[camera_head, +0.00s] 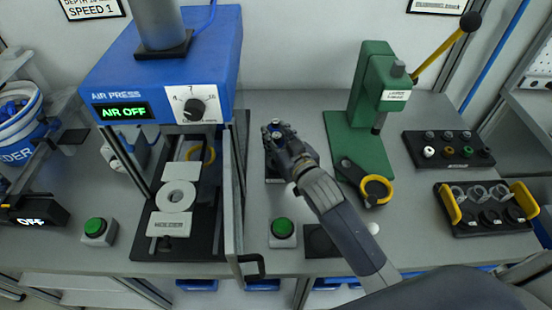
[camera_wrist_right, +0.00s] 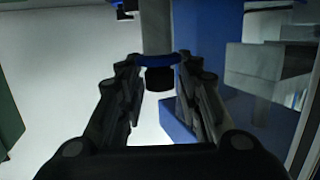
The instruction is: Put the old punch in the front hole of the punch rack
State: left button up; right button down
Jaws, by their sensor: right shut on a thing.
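My right gripper (camera_head: 277,134) is shut on a punch, at the bench just right of the air press. In the right wrist view, the punch (camera_wrist_right: 157,35) has a grey shaft, a blue collar and a dark end between the fingers (camera_wrist_right: 160,85). In the head view the fingers hide most of it. A small black rack or base (camera_head: 273,180) shows partly beneath the gripper; its holes are hidden. A black rack (camera_head: 409,149) with several colour-marked pieces stands at the right; I cannot tell which is the punch rack. My left gripper is not in view.
The blue air press (camera_head: 160,75) reads AIR OFF; its open door (camera_head: 233,190) stands close left of the gripper. A green hand press (camera_head: 372,90) stands right. A green button (camera_head: 282,228) and a yellow-handled tray (camera_head: 490,232) are on the bench.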

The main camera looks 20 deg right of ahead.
notch_tip(320, 180, down, 4)
jog(key=shift+r, duration=0.15)
notch_tip(320, 180, down, 4)
jog(key=shift+r, duration=0.15)
jog(key=c, duration=1.2)
grip_release()
jog(key=shift+o, duration=0.2)
jog(key=b+v, duration=0.1)
jog(key=v, duration=1.1)
